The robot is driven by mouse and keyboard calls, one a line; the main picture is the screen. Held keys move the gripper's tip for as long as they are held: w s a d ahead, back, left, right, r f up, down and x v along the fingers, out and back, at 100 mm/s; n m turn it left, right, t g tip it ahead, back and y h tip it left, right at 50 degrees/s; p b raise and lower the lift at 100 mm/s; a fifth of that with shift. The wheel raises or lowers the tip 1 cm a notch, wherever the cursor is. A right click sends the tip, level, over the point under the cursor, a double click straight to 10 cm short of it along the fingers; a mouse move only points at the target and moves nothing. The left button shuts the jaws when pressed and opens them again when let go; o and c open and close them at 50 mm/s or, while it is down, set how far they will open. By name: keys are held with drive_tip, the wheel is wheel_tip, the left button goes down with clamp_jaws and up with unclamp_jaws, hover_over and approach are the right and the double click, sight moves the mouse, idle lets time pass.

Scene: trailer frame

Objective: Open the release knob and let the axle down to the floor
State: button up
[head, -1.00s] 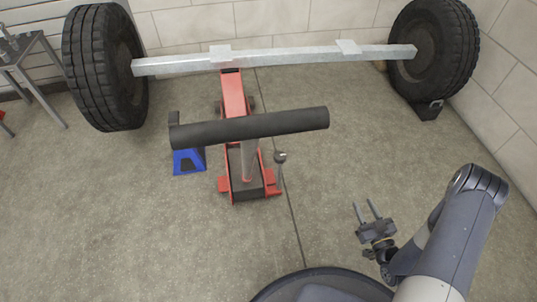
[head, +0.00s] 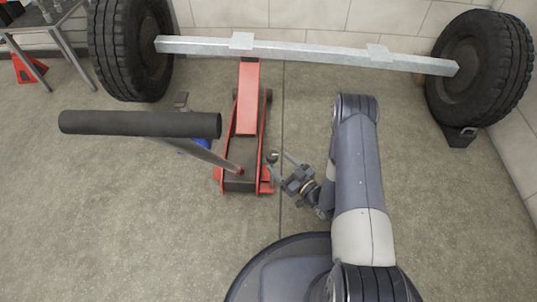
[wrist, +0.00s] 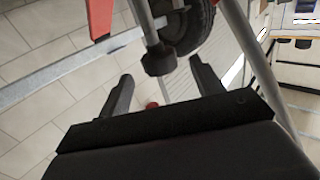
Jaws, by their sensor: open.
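The grey steel axle (head: 310,54) spans the back between two black tyres, the left tyre (head: 130,50) and the right tyre (head: 482,68). The red floor jack (head: 247,105) stands beneath its middle. The release knob (head: 272,156) is a small dark cap on a rod at the jack's near right side. In the wrist view the dark knob (wrist: 158,60) shows between the fingertips, with space visible on both sides. My gripper (head: 276,160) is open at the knob; its fingers (wrist: 160,75) are apart and hold nothing. Contact with the knob cannot be told.
The jack handle with its thick black grip (head: 140,123) slants up to the left. A blue stand (head: 203,146) is partly hidden behind it. A chock (head: 460,135) sits at the right tyre. A metal table (head: 40,20) and red stand (head: 28,68) are at far left.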

sight(268, 152)
drive_tip(key=b+x, duration=0.1)
drive_tip(key=x, duration=0.6)
drive_tip(key=shift+b, duration=0.35)
drive_tip(key=c, duration=1)
